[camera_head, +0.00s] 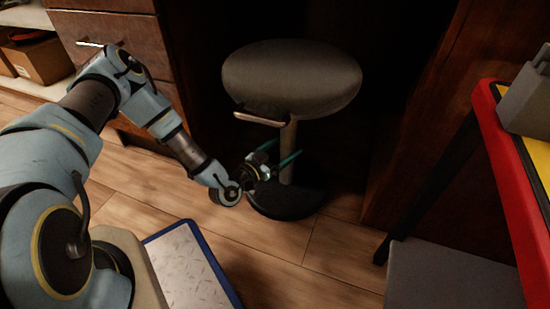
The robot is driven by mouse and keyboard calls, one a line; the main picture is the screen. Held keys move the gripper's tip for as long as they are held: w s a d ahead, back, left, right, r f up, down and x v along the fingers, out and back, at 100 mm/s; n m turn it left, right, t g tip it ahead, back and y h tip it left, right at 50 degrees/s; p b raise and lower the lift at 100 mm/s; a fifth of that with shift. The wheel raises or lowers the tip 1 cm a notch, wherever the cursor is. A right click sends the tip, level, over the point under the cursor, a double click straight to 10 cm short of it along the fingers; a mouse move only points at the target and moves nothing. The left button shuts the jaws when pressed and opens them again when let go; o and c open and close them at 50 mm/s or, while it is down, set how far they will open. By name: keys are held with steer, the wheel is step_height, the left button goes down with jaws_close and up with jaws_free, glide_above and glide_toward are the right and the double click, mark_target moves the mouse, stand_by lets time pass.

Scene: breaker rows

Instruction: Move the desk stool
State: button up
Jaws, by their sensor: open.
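The desk stool (292,75) stands upright in the dark knee space of a wooden desk. It has a round grey seat, a light post (287,150) and a round black base (290,202) on the floor. A light handle bar (262,119) sticks out under the front left of the seat. My gripper (276,165) is low, beside the post and above the base, with its teal fingers apart and pointing right toward the post. I cannot tell whether a finger touches the post.
Desk drawers (125,45) stand at the left and a wooden side panel (415,120) at the right. A red-edged table (500,140) with a dark leg is at the right. A blue-edged metal plate (190,265) lies in front. Wooden floor (290,255) is clear before the stool.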

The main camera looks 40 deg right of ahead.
steer(key=shift+w+d+b, duration=0.15)
steer(key=shift+d+b, duration=0.15)
steer(key=shift+d, duration=0.6)
steer(key=shift+w+d+b, duration=0.2)
steer(key=shift+d+b, duration=0.05)
steer(key=shift+d, duration=0.65)
steer(key=shift+w+d+b, duration=0.15)
steer(key=shift+d+b, duration=0.15)
steer(key=shift+d, duration=0.6)
jaws_close()
